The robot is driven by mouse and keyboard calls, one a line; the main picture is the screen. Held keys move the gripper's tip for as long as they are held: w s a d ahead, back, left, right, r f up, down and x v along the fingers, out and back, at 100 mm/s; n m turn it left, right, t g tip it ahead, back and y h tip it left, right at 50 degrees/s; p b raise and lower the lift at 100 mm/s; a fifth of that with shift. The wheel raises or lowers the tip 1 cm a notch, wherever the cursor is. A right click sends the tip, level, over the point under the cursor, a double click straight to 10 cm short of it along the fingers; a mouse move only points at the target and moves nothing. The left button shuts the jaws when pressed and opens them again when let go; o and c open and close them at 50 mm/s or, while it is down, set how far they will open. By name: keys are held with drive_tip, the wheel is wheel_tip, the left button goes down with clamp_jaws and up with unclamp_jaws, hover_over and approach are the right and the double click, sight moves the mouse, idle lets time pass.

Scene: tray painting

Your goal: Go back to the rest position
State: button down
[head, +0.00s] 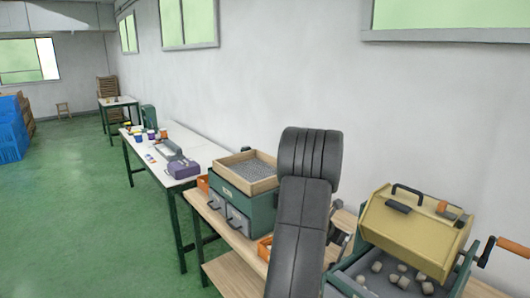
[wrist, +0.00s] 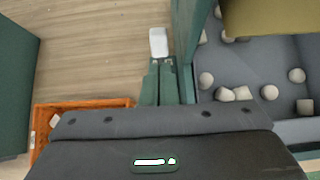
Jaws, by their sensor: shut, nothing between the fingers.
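My gripper (wrist: 159,66) shows in the wrist view as two green fingers side by side, shut and empty. Its dark housing fills the bottom of that view. A small white block (wrist: 158,42) shows just beyond the fingertips; I cannot tell its distance from them.
A tan box with a black handle (head: 410,230) sits above the bin, with an orange-handled crank at its right. An orange tray (wrist: 85,104) lies left of my gripper on the wooden bench (wrist: 90,50). A green drawer cabinet (head: 227,200) carries a gravel tray.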

drive_tip(key=s+a+f+t+h+b, duration=0.2)
drive_tip(key=s+a+f+b, duration=0.1)
drive_tip(key=s+a+b, duration=0.2)
drive_tip(key=s+a+f+t+h+b, duration=0.1)
drive_tip(key=s+a+f+h+b, duration=0.1)
drive_tip(key=s+a+f+b, duration=0.2)
drive_tip(key=shift+s+a+t+h+b, duration=0.4)
drive_tip(key=shift+s+a+b, duration=0.65)
drive_tip(key=shift+a+b, duration=1.5)
drive_tip(key=shift+s+d+f, duration=0.1)
drive_tip(key=shift+d, duration=0.2)
